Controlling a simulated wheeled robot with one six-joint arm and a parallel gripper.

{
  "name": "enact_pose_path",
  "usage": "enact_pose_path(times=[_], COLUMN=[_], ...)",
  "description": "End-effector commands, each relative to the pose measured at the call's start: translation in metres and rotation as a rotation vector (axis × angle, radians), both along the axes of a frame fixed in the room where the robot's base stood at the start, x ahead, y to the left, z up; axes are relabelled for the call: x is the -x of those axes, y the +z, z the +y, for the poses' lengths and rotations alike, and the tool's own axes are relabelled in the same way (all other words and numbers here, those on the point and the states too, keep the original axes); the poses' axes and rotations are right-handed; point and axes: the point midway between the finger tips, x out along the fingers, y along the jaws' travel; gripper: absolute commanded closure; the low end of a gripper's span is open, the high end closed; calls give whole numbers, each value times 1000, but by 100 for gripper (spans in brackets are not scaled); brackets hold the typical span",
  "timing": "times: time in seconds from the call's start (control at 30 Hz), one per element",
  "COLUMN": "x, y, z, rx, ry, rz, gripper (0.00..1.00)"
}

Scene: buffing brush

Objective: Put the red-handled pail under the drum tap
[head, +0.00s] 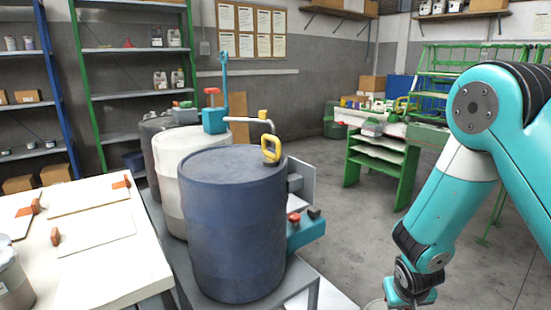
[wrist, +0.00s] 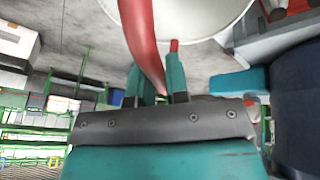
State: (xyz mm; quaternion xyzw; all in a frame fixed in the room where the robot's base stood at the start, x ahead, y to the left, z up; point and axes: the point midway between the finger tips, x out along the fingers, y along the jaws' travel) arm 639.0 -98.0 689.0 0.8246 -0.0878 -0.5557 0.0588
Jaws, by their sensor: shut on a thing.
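The white pail (wrist: 195,18) shows at the top of the wrist view, and its red handle (wrist: 146,45) runs down between my fingers. My gripper (wrist: 156,68) is shut on this handle. In the head view, only a sliver of the pail (head: 376,304) shows at the bottom edge, beside my gripper (head: 402,303); the rest is out of frame. The blue drum (head: 235,225) stands left of it. A teal fitting (head: 305,233) with red and grey knobs, apparently the drum tap, sticks out from the drum's right side. It also shows in the wrist view (wrist: 243,82), right of the pail.
A white drum (head: 180,155) and a dark drum stand behind the blue one on a grey stand (head: 303,283). A white table (head: 90,262) is at left. Green shelving (head: 375,165) stands behind. The floor between the drums and my arm is clear.

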Motion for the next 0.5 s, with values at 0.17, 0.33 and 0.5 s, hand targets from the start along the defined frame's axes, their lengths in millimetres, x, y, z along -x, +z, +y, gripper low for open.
enact_pose_path(times=[0.17,0.33,0.5], x=[6,11,15], y=[73,121,153], z=[0,0,0], rx=[0,0,0], ry=[1,1,1], rz=[-1,0,-1], gripper=[100,100,100])
